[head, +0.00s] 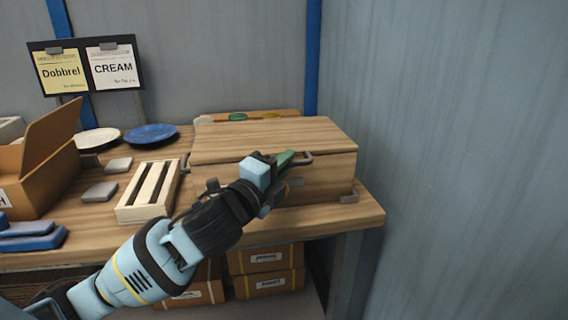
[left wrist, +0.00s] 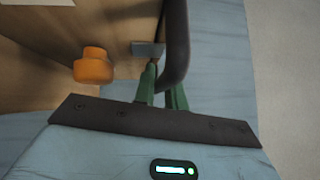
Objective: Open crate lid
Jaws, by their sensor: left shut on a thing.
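The wooden crate (head: 330,178) stands at the right end of the workbench. Its flat plank lid (head: 265,138) lies over the top and looks closed; a small gap along the front edge cannot be ruled out. A grey bar handle (head: 305,157) sticks out at the crate's front. My left gripper (head: 288,159) reaches it from the front left, its green fingers at the handle. In the left wrist view the fingers (left wrist: 163,95) are on either side of the dark handle (left wrist: 177,45), shut on it. An orange knob (left wrist: 94,66) shows beside them. My right gripper is not in view.
A slatted pale wooden box (head: 150,192) stands left of the crate. A blue plate (head: 151,134) and a white plate (head: 97,139) lie behind it. An open cardboard box (head: 42,160) is at far left. Labelled boxes (head: 265,270) sit below the bench. A wall is at right.

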